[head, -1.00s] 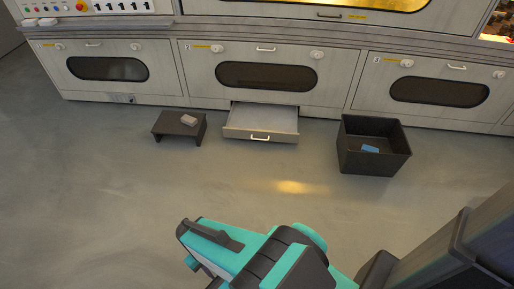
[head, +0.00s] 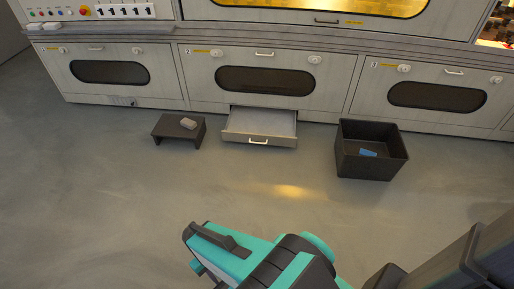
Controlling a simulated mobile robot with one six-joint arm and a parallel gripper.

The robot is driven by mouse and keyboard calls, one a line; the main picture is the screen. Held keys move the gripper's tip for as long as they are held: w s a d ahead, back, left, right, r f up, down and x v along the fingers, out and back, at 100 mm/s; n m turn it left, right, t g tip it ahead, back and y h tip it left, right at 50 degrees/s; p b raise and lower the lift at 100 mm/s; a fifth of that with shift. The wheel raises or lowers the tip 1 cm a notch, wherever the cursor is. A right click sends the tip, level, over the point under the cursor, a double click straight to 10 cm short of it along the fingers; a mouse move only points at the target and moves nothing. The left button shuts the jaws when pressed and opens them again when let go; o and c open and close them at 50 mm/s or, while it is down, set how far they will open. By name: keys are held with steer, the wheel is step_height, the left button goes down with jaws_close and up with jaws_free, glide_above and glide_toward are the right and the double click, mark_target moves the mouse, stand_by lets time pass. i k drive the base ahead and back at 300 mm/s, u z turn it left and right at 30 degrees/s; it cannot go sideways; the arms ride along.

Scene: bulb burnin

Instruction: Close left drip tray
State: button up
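A shallow grey drip tray (head: 259,124) is pulled out at floor level under the middle cabinet door. Its front panel carries a pale bar handle (head: 258,142). The inside of the tray looks empty. No other pulled-out tray shows. The end of my teal and black arm, with my gripper (head: 212,240), is at the bottom centre, well short of the tray and not touching it. The fingers cannot be made out clearly, so I cannot tell whether it is open or shut.
A low dark stool (head: 178,131) with a small greyish block (head: 188,123) on it stands left of the tray. A black open bin (head: 371,166) holding a blue item (head: 368,153) stands right. The floor (head: 120,215) between me and the tray is clear.

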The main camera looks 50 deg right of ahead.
mark_target(267, 126)
steer(key=z, duration=0.05)
steer(key=i, duration=0.95)
steer(key=u, duration=0.05)
